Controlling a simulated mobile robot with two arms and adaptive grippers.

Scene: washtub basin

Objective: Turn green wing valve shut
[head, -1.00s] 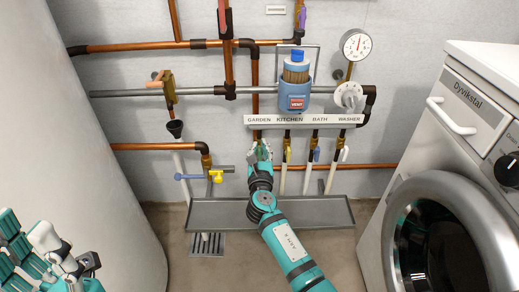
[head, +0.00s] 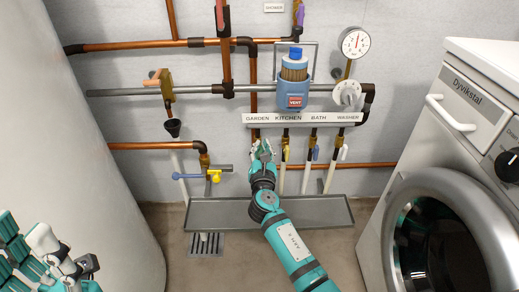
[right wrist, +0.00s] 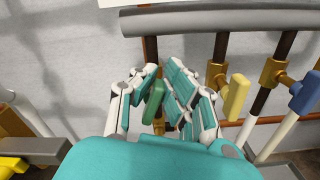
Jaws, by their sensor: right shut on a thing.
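The green wing valve (right wrist: 153,102) shows in the right wrist view as a slanted green handle between the teal-padded fingers. My right gripper (right wrist: 160,92) is shut on it, with a finger on either side. In the head view my right gripper (head: 263,153) is just below the GARDEN label and hides most of the valve. The handle's exact angle to its pipe is hard to tell. My left gripper (head: 66,268) is at the lower left of the head view, far from the valves, and its opening is unclear.
Close to the right stand the yellow (head: 286,153), blue (head: 315,153) and white (head: 345,152) valve handles. Another yellow valve (head: 212,177) is on the left. A grey tray (head: 325,210) lies below. A washing machine (head: 455,110) stands at the right.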

